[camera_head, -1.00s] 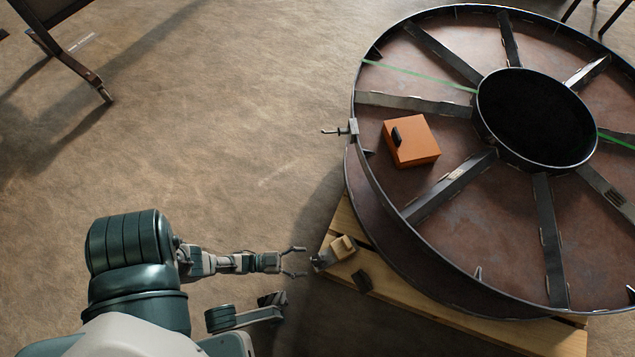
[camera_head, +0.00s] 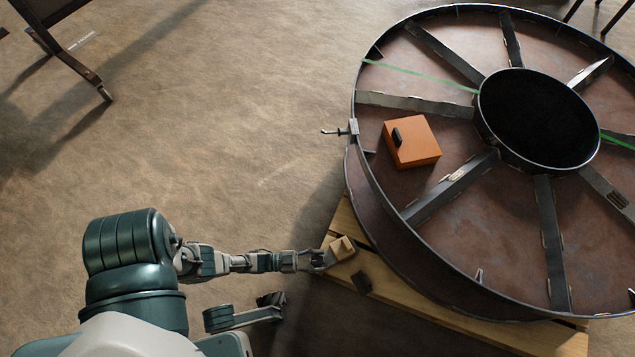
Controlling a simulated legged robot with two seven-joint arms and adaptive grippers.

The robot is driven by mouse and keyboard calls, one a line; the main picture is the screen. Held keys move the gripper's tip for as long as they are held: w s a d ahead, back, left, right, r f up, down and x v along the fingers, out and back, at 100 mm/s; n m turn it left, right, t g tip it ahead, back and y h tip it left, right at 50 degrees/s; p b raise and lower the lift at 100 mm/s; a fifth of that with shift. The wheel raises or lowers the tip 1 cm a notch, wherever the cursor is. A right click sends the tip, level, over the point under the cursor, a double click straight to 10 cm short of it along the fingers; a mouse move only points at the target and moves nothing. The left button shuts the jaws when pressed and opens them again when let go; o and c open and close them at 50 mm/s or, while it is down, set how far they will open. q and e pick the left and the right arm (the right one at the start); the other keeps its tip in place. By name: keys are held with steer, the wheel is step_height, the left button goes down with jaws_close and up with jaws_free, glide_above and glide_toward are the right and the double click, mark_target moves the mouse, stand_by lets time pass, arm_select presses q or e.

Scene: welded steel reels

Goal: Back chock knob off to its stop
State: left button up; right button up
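The chock is a pale wooden block (camera_head: 343,248) on the near left corner of the timber pallet, with a small metal knob fitting on its left side. My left gripper (camera_head: 318,260) reaches in from the left at that fitting. Its fingers lie apart on either side of the knob, which they largely hide. Whether they press on the knob is too small to tell.
The big steel reel (camera_head: 430,215) lies on the pallet (camera_head: 455,325) just right of the chock. An orange box (camera_head: 413,150) sits on it. A clamp (camera_head: 347,131) grips its left rim.

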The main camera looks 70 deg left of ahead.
arm_select(q)
steer(key=n+y, duration=0.3)
steer(key=y, duration=0.2)
steer(key=shift+t, duration=0.3)
steer(key=o, duration=1.2)
steer(key=shift+f, duration=0.1)
steer(key=shift+s, duration=0.15)
steer(key=s, duration=1.1)
steer(key=shift+s, duration=0.4)
